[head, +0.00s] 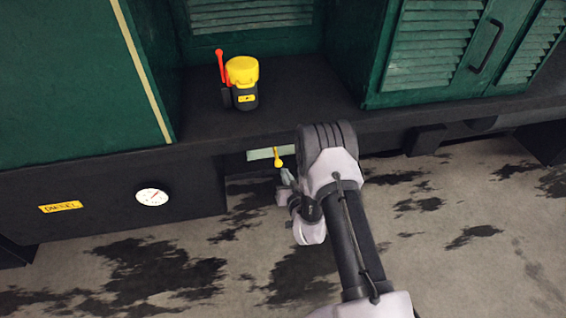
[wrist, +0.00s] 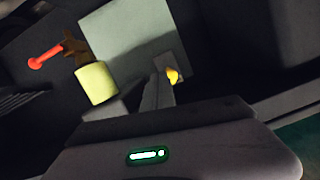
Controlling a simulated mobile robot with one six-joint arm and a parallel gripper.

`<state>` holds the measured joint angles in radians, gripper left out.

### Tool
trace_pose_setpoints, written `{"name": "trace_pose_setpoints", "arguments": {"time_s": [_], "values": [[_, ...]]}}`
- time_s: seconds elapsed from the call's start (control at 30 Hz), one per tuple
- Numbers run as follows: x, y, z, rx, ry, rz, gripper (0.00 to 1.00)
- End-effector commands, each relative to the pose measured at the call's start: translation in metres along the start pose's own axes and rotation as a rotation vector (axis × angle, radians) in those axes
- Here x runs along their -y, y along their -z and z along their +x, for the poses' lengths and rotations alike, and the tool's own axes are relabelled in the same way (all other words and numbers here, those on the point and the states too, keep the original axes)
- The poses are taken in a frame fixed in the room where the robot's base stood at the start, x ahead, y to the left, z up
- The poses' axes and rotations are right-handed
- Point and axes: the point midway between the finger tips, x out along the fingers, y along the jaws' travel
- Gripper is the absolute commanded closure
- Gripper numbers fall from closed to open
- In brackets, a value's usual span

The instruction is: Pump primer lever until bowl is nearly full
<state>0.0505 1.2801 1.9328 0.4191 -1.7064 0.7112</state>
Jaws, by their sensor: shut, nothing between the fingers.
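A small yellow-knobbed lever (head: 278,156) hangs under the front edge of the dark shelf, before a pale panel; I take it for the primer lever. Its yellow knob (wrist: 173,76) also shows in the wrist view. My gripper (head: 286,176) is shut and empty, its tips just below the knob; my narrow fingers (wrist: 164,84) show beside it. I cannot tell whether they touch. A pale yellow cylinder (wrist: 97,84), probably the bowl, sits left of the knob in the wrist view. Its fill level is not readable. It does not show in the head view.
In the wrist view a red ball-ended handle (wrist: 45,56) joins a brown fitting beside the cylinder, near a pale panel (wrist: 128,42). A black canister with yellow cap (head: 242,82) and red lever stands on the shelf (head: 300,105). A gauge (head: 152,197) is left. Stained floor lies below.

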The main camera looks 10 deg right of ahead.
Motion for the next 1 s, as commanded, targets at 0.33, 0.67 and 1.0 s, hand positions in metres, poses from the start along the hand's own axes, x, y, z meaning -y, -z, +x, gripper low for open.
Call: {"name": "trace_pose_setpoints", "arguments": {"time_s": [0.33, 0.67, 1.0], "values": [[-0.002, -0.010, -0.023, -0.004, 0.000, 0.000, 1.00], [-0.003, -0.009, -0.022, -0.004, 0.000, 0.000, 1.00], [-0.002, -0.009, -0.022, -0.005, 0.000, 0.000, 1.00]]}}
